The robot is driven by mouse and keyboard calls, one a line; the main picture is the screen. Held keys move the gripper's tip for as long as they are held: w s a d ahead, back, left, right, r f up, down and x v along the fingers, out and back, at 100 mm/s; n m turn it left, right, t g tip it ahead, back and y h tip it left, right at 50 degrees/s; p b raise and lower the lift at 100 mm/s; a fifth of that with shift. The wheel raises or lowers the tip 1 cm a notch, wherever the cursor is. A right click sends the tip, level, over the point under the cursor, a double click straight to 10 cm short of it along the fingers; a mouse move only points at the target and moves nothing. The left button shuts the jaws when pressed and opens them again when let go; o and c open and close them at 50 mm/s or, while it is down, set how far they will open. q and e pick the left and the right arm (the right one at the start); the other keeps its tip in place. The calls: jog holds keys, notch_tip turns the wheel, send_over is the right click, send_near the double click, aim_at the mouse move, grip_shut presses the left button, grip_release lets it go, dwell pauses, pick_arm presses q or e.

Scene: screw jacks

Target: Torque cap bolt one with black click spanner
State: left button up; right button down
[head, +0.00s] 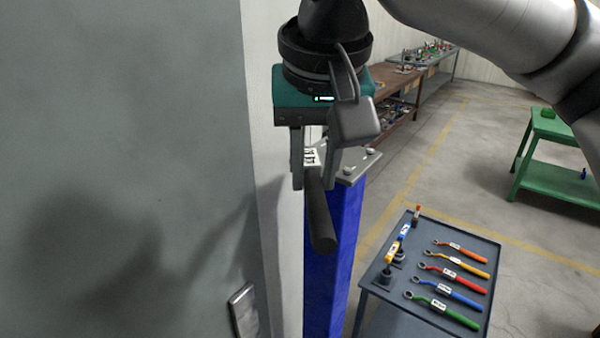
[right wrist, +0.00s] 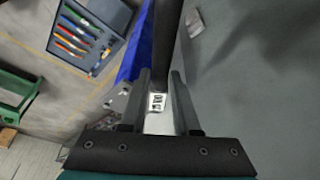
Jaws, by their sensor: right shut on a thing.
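The black click spanner (head: 320,218) is held in my right gripper (head: 313,187), its dark handle pointing down toward the camera and its white label between the fingers. In the right wrist view the spanner (right wrist: 166,45) runs up from between the fingertips of the gripper (right wrist: 160,75). A blue jack column (head: 335,235) stands behind, topped by a grey plate (head: 355,164) with a few bolts (head: 370,152). The plate also shows in the right wrist view (right wrist: 117,100). The spanner's head is hidden; I cannot tell whether it touches a bolt, or which is bolt one. My left gripper is out of view.
A large grey wall or panel (head: 120,150) fills the left, close to the gripper. A dark tool cart (head: 395,310) with several coloured spanners stands front right. A green table (head: 560,185) and brown benches (head: 395,85) stand farther back. Floor between them is clear.

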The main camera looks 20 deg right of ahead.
aim_at(314, 163)
jog(key=w, duration=0.1)
jog(key=w+d, duration=0.1)
jog(key=w, duration=0.1)
jog(key=shift+f, duration=0.1)
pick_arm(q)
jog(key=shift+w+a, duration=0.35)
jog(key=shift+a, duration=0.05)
pick_arm(e)
jog(key=w+d+n+y, duration=0.2)
jog(key=d+n+y, duration=0.1)
jog(key=d+n, duration=0.7)
jog(key=shift+g, duration=0.3)
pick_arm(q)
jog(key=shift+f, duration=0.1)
pick_arm(e)
jog(key=shift+f, duration=0.75)
jog(key=shift+s+a, duration=0.1)
jog(key=shift+a, duration=0.1)
